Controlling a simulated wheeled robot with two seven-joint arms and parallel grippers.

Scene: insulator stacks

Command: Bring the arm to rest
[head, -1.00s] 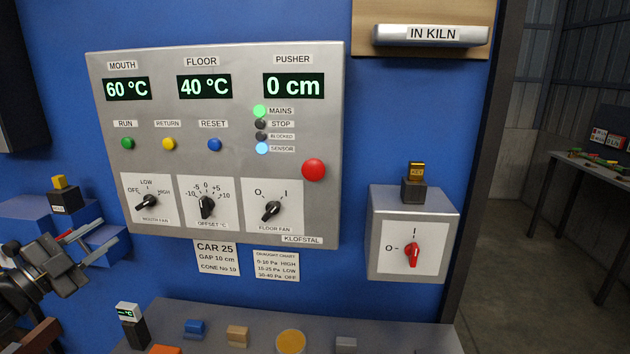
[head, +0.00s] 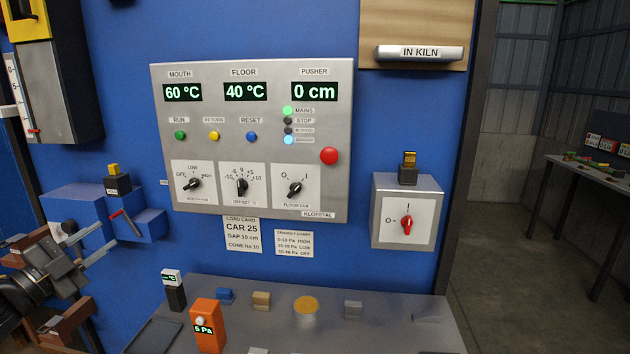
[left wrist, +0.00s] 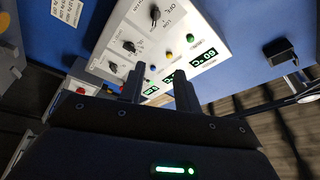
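My left arm comes in at the left edge of the head view. Its gripper (head: 103,237) is at the lower left, in front of the blue box unit on the wall. In the left wrist view the two fingers of the left gripper (left wrist: 160,88) stand apart with nothing between them. The grey control panel (head: 335,190) lies beyond the fingers, and it also shows in the left wrist view (left wrist: 165,45). My right arm and gripper are not in view.
A grey shelf (head: 385,325) below the panel carries an orange meter (head: 207,325), a small dark display block (head: 174,291) and several small blocks. A switch box (head: 425,230) is at the right of the panel. A blue stepped unit (head: 75,205) is close to the left gripper.

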